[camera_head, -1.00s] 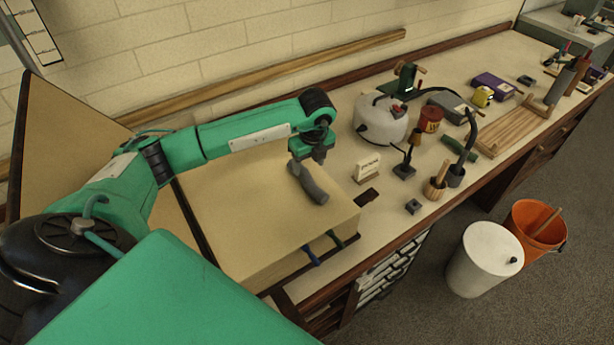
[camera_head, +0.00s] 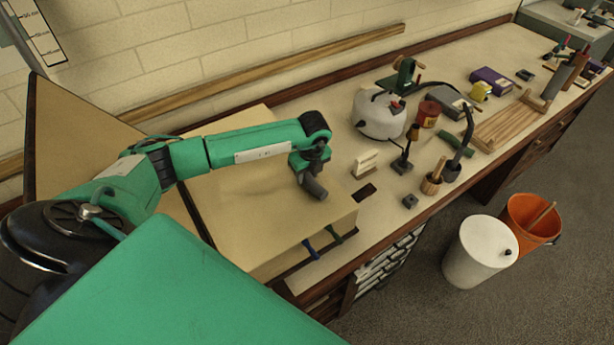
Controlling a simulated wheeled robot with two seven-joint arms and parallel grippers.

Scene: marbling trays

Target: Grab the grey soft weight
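The grey soft weight (camera_head: 317,189) is a dark grey, rounded, sausage-like piece on the tan top of a box-like block (camera_head: 250,205). Its near end shows, and its far part is hidden under my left gripper. My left gripper (camera_head: 309,172) points down from the green arm, right over the weight's far part. Its fingertips are too small and covered to tell whether they are open or shut on the weight. My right gripper is not in view.
Right of the block stand a small white card holder (camera_head: 365,164), a white kettle-like vessel (camera_head: 379,120), a dark stand (camera_head: 403,160) and a wooden-handled tool in a cup (camera_head: 433,178). The block's top is otherwise clear.

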